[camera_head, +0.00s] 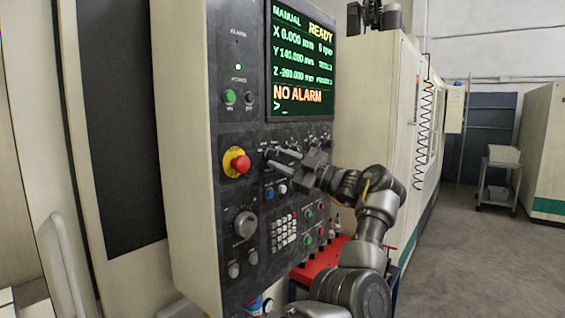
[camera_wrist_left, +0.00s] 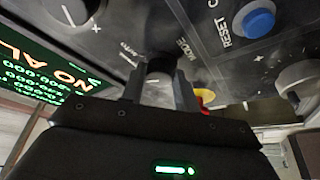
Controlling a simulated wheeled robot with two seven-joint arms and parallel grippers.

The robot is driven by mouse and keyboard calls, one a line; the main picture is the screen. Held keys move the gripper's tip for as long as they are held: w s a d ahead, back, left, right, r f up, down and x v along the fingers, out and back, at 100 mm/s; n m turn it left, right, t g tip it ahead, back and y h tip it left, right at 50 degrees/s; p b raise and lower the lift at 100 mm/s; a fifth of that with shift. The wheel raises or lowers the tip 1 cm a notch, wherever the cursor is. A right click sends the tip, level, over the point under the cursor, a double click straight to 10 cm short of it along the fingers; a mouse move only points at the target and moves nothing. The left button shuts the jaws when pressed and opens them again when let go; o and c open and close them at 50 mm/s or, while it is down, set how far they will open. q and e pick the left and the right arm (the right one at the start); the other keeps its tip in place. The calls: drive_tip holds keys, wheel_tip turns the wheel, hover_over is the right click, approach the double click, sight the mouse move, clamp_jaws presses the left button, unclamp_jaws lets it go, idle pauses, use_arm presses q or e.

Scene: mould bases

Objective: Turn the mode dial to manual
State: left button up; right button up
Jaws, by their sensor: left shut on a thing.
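The mode dial is a dark knob on the upright control panel (camera_head: 262,205). In the left wrist view the dial (camera_wrist_left: 160,68) sits between my two fingers, beside the "MODE" label (camera_wrist_left: 186,48). My left gripper (camera_head: 276,160) reaches the panel from the right, just below the screen and right of the red emergency button. It is shut on the dial, and its fingers hide part of the knob. The screen (camera_head: 302,60) reads "MANUAL", "READY" and "NO ALARM". My right gripper cannot be made out.
A red emergency button (camera_head: 240,164) on a yellow ring is close to the left of my fingers. A blue reset button (camera_wrist_left: 258,20) is close by in the wrist view. A red table (camera_head: 318,262) stands behind my arm. The floor on the right (camera_head: 470,265) is clear.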

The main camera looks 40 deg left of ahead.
use_arm(q)
drive_tip(key=o, duration=1)
drive_tip(key=shift+w+d+f, duration=0.15)
drive_tip(key=shift+d+f, duration=0.1)
drive_tip(key=shift+d, duration=0.15)
drive_tip(key=shift+b+v, duration=1.6)
drive_tip(key=shift+v, duration=3.35)
drive_tip(key=shift+r, duration=0.15)
